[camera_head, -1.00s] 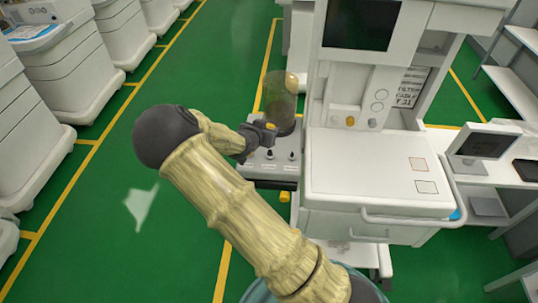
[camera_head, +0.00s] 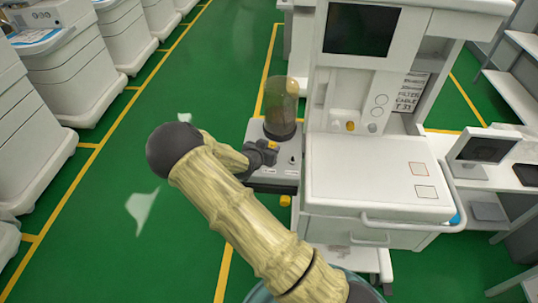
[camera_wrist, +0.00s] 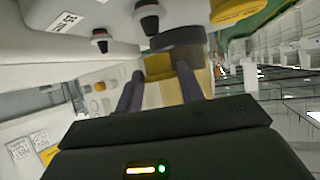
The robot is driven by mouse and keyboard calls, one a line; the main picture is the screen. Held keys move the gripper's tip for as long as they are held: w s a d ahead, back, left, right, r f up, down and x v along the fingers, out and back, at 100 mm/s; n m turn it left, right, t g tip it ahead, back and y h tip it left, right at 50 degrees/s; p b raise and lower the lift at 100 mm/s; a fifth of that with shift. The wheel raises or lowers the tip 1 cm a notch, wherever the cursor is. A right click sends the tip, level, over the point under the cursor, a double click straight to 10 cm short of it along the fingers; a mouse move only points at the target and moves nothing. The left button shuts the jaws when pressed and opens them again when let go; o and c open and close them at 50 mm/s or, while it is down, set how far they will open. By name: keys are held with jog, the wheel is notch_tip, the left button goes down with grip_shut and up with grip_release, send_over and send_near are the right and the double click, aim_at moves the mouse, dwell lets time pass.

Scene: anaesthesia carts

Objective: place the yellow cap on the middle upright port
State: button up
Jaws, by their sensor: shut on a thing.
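My gripper (camera_head: 264,153) is over the small grey shelf (camera_head: 262,181) on the left side of the white cart. It is shut on the yellow cap (camera_head: 272,146), of which a bit shows in the head view. In the wrist view the yellow cap (camera_wrist: 158,67) shows between the two dark fingers of my gripper (camera_wrist: 160,74). The right upright port (camera_head: 292,160), dark and pointed, is clear of my gripper. The middle and left ports are hidden by my gripper in the head view. Two dark ports (camera_wrist: 100,39) (camera_wrist: 148,16) show in the wrist view. I cannot tell whether the cap touches a port.
A clear amber-tinted canister (camera_head: 280,108) stands on the shelf just behind my gripper. The cart's white worktop (camera_head: 340,180) is to the right, with a dark screen (camera_head: 360,28) above. Another yellow part (camera_head: 285,200) sits under the shelf. Green floor (camera_head: 110,220) lies open to the left.

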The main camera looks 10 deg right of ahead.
jog(key=shift+f, duration=1.9)
jog(key=o, duration=0.9)
jog(key=shift+o, duration=0.2)
jog(key=v, duration=1.2)
jog(key=shift+b, duration=0.3)
